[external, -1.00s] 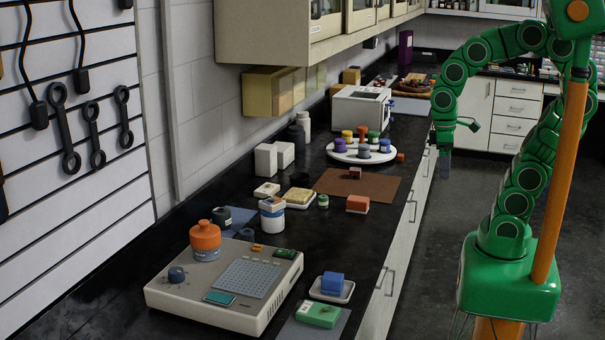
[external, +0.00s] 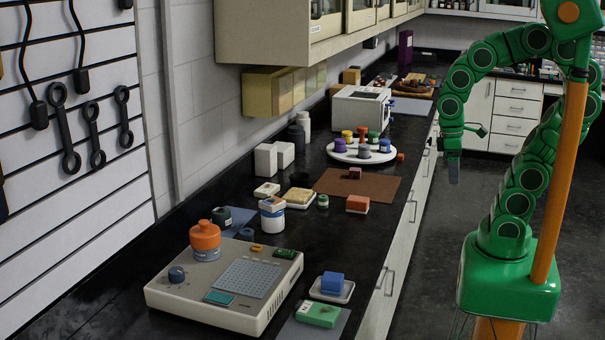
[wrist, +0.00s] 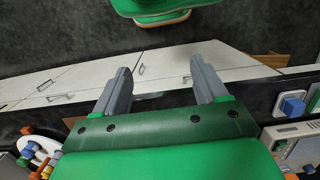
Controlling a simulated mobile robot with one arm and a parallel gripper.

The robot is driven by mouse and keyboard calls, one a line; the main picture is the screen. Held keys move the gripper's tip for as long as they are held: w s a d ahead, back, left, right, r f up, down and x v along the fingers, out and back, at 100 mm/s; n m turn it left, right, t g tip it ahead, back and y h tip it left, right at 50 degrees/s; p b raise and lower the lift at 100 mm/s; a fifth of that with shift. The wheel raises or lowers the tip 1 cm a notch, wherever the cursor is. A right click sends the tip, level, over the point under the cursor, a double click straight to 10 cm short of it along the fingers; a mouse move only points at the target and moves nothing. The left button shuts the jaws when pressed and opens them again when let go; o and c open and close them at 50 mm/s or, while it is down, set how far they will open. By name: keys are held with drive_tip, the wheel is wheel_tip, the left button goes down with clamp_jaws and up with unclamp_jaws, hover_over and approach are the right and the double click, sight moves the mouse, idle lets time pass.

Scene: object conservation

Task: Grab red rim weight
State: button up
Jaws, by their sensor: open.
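A round white turntable (external: 340,154) on the black counter carries several small coloured weights. A small orange-red weight (external: 362,131) stands toward its back. A small red-orange block (external: 400,157) sits just off its right rim. I cannot tell for sure which is the red rim weight. In the wrist view the turntable (wrist: 22,144) is at the lower left, with a red-orange piece (wrist: 27,130) beside it. My gripper (external: 454,178) hangs over the aisle right of the counter, away from the turntable. In the wrist view my gripper (wrist: 160,68) is open with nothing between its fingers.
A white box-shaped appliance (external: 360,108) stands behind the turntable. A brown mat (external: 372,188) with a dark red block (external: 355,173) lies in front. A large beige device (external: 225,295) fills the near counter. The dark floor (external: 420,270) is clear beside the cabinets.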

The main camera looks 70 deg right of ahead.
drive_tip(key=w+d+r+n+t, duration=0.1)
drive_tip(key=w+d, duration=0.1)
drive_tip(key=w, duration=0.5)
drive_tip(key=w+d+n, duration=0.1)
drive_tip(key=w+d, duration=0.1)
drive_tip(key=w, duration=0.6)
drive_tip(key=t, duration=0.3)
approach(355, 169)
drive_tip(key=shift+d+f+m, duration=0.15)
drive_tip(key=shift+f+m, duration=0.15)
drive_tip(key=shift+d+f, duration=0.2)
drive_tip(key=shift+f, duration=0.25)
drive_tip(key=shift+w+a+f, duration=0.15)
drive_tip(key=shift+w+f, duration=0.1)
drive_tip(key=shift+f, duration=0.9)
drive_tip(key=shift+w+a+f, duration=0.1)
drive_tip(key=shift+w+f, duration=0.15)
drive_tip(key=shift+f, duration=0.9)
drive_tip(key=shift+w+a+f, duration=0.15)
drive_tip(key=shift+w+f, duration=0.1)
drive_tip(key=shift+f, duration=0.9)
drive_tip(key=shift+c, duration=0.3)
